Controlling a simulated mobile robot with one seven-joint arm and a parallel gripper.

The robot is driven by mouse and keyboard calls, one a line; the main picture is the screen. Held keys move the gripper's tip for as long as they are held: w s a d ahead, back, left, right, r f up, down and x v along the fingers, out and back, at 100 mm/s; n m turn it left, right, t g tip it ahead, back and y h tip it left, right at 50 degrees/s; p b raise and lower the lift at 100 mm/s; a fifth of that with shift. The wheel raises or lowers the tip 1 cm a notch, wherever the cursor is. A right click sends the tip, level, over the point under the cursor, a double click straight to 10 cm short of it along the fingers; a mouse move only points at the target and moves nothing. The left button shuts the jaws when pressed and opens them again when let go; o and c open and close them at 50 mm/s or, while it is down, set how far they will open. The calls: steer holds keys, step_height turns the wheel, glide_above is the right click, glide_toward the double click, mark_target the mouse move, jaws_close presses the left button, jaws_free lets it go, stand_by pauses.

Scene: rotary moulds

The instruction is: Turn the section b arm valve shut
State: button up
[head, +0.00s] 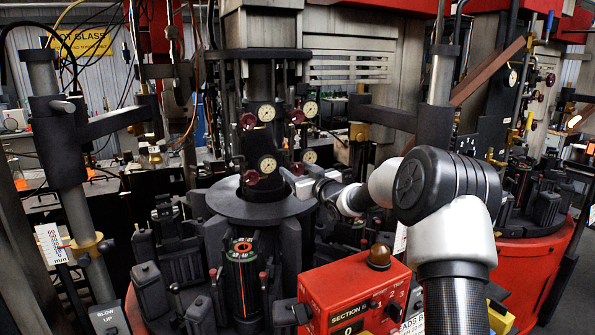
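Several dark red valve knobs with round pale gauges sit on the central column: one at upper left (248,121), one at upper right (297,117), one at lower left (252,177) and one at lower right (297,168). No label shows which of them is the section b arm valve. My gripper (288,176) reaches in from the right, above the dark round plate (255,207), with its tip close to the lower knobs. Its fingers are small and dark here. I cannot tell whether they touch a knob or how far apart they are.
A red control box (352,290) marked SECTION, with an amber dome (379,257), stands in front, below my arm. Dark moulds (182,270) ring the column. An upright post with a scale (52,243) stands at left. Another red-based machine (530,265) is at right.

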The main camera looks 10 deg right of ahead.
steer(key=c, duration=1)
steer(key=shift+o, duration=0.2)
steer(key=shift+r+m+p, duration=0.1)
steer(key=shift+m+p, duration=0.35)
steer(key=shift+m, duration=1.65)
steer(key=shift+f, duration=0.2)
steer(key=o, duration=1)
steer(key=shift+o, duration=0.2)
steer(key=shift+s, duration=0.1)
